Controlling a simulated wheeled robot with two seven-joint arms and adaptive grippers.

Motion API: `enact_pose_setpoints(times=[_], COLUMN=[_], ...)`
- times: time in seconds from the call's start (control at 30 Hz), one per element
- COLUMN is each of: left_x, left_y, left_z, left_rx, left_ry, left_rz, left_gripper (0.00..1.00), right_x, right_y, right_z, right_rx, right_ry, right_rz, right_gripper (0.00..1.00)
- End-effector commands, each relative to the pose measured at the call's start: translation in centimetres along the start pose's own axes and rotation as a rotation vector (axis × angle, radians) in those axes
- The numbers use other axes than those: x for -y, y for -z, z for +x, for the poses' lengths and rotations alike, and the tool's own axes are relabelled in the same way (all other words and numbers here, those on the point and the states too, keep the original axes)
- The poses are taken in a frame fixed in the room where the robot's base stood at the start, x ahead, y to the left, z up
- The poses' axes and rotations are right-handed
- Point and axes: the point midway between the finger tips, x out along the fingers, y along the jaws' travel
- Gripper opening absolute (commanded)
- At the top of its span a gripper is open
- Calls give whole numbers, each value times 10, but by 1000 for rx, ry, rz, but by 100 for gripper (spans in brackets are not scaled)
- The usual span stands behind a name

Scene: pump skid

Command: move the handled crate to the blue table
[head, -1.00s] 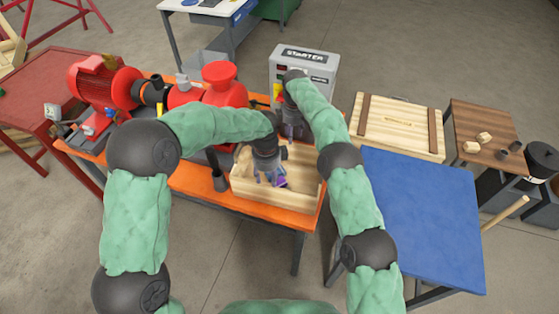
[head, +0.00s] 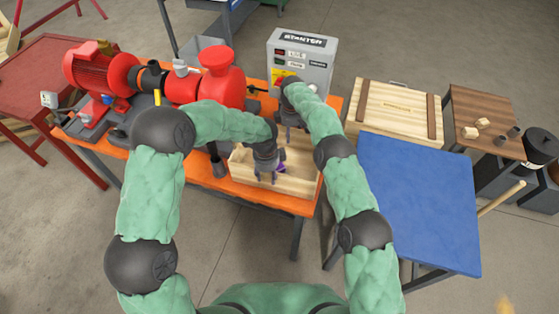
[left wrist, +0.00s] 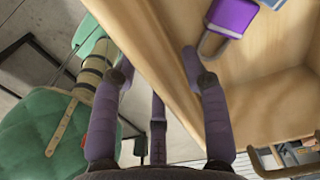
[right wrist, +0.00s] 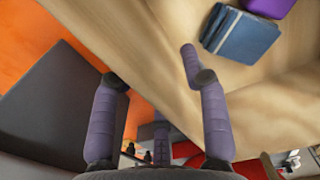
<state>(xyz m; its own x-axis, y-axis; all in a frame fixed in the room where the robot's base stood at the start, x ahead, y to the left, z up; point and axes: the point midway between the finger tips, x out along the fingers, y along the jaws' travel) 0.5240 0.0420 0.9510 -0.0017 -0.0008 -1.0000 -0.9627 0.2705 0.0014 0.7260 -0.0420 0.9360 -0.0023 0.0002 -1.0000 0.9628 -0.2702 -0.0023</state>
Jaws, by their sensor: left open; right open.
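The handled crate (head: 273,193) is an open pale wooden box on the orange table's front right part. A purple padlock (left wrist: 233,16) and a blue item (right wrist: 240,37) lie inside it. The blue table (head: 420,205) stands to the right with a bare top. My left gripper (left wrist: 158,65) is open, with the crate's wall between its fingers. My right gripper (right wrist: 152,67) is open, with fingers either side of another crate wall. In the head view, my arms hide part of the crate.
The red pump (head: 205,85) and grey starter box (head: 300,62) stand on the orange table (head: 203,178) beside and behind the crate. A lidded wooden chest (head: 393,110) stands behind the blue table, and a small brown table (head: 482,112) is at far right.

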Motion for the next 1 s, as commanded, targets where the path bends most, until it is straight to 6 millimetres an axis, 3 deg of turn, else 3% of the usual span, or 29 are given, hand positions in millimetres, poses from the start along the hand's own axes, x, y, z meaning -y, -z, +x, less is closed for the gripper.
enact_pose_setpoints(times=[0.2,0.6,0.77,1.0], left_x=[0,0,0,0], left_y=[-1,0,0,0], left_z=[21,25,25,25], left_rx=[0,0,0,0], left_ry=[-1,1,1,1], left_rz=[-1,0,0,0], left_gripper=[45,45,3,0], right_x=[-1,-1,-1,-1], right_y=[0,0,0,0], right_z=[20,25,25,25], right_rx=[-1,0,0,0], right_ry=[-2,-2,-2,-2], right_rz=[0,0,0,0], right_gripper=[45,45,3,0])
